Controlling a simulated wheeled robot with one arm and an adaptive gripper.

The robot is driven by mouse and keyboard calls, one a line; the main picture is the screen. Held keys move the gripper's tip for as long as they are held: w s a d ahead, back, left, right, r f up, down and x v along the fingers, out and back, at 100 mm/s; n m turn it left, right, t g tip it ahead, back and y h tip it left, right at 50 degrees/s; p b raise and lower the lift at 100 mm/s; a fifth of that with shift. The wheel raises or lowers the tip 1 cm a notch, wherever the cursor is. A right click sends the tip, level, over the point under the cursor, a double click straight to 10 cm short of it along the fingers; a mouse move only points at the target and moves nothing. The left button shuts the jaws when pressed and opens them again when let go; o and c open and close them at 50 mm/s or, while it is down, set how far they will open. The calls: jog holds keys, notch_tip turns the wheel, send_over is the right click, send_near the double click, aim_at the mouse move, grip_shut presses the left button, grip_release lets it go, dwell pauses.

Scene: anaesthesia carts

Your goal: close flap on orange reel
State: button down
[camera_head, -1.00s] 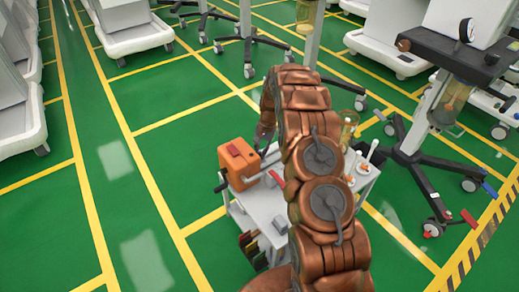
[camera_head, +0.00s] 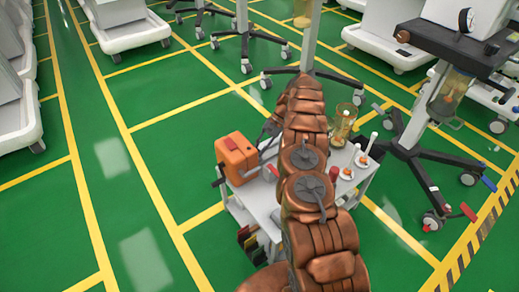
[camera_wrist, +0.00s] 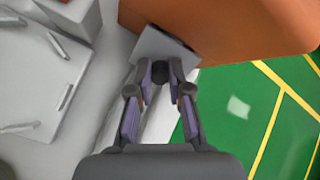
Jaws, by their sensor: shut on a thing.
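The orange reel (camera_head: 237,158) is a boxy orange body on the left end of a small white cart (camera_head: 262,205). In the wrist view its orange side (camera_wrist: 235,28) fills the top right. A flat grey flap (camera_wrist: 165,46) sticks out at the reel's lower left edge there. My gripper (camera_wrist: 161,74) is shut on this flap, with its two fingertips close together at the flap's near edge. A dark round spot shows between the tips. In the head view my copper arm hides most of the gripper, just right of the reel.
A clear amber jar (camera_head: 342,125) and white items with orange parts (camera_head: 347,173) stand on the cart's right side. A wheeled stand with a dark top (camera_head: 458,48) is at the right. Open green floor (camera_head: 110,230) lies to the left.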

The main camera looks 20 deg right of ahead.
jog(key=shift+f+y, duration=0.15)
jog(key=shift+y, duration=0.25)
dwell(0.4)
jog(key=c, duration=1.1)
grip_release()
notch_tip(320, 180, up, 10)
